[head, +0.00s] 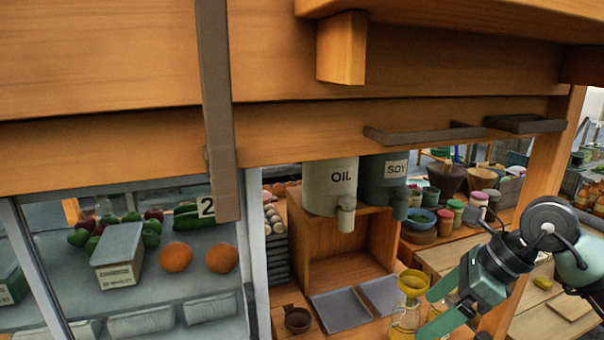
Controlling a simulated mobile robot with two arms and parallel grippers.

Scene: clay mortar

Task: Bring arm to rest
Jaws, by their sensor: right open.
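My right arm comes in from the right edge in the head view. Its green gripper (436,306) points down and left, with its two fingers apart and nothing seen between them. It is beside a yellow funnel (413,281) on a glass jar (404,319), and the fingers overlap the jar in the picture. I cannot tell whether they touch it. My left gripper is out of view.
Grey trays (340,310) and a brown cup (298,319) are below. Behind are bowls and jars. A glass case with oranges (176,257) is at left.

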